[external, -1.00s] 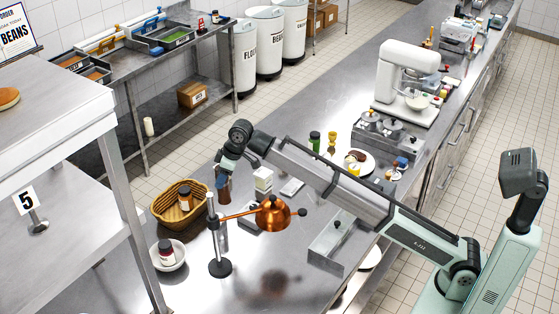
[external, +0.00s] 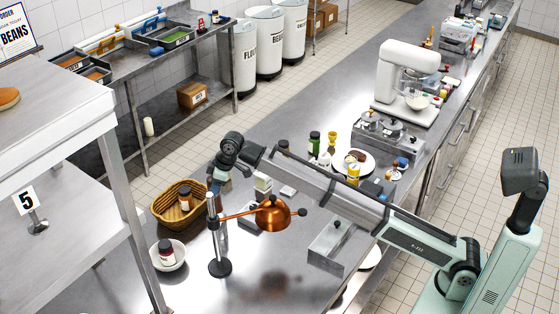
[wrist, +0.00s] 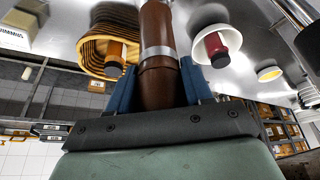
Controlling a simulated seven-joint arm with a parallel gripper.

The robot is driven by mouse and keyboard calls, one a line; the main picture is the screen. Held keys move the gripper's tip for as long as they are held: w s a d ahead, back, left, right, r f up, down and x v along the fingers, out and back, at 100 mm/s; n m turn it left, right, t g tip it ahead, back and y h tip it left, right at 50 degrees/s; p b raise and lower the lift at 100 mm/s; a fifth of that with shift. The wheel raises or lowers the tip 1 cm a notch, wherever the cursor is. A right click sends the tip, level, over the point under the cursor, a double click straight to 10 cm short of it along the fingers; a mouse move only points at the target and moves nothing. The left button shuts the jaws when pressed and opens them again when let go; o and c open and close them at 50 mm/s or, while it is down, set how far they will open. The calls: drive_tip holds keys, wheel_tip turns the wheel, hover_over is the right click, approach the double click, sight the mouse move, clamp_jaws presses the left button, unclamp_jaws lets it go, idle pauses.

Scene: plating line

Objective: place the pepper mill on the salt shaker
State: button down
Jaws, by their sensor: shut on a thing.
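The pepper mill is a brown cylinder with a silver band, and in the wrist view the mill (wrist: 158,75) stands between the blue fingers of my gripper (wrist: 160,88). My gripper is shut on it. In the external view my gripper (external: 219,174) is above the steel counter, behind the lamp, with the brown mill (external: 213,188) hanging below it, partly hidden. I cannot pick out the salt shaker with certainty; a grey upright shape just behind the lamp's post is too small and covered to tell.
A copper lamp (external: 273,213) on a black-based stand is close in front of my gripper. A wicker basket (external: 160,211) with a bottle stands to the left. A white bowl (external: 181,262) holds a dark red bottle (external: 166,252). A steel box (external: 330,246) is at right.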

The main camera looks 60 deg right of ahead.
drive_tip(key=shift+f, duration=1.55)
drive_tip(key=shift+f, duration=0.15)
drive_tip(key=shift+c, duration=2.4)
unclamp_jaws()
drive_tip(key=v, duration=1.2)
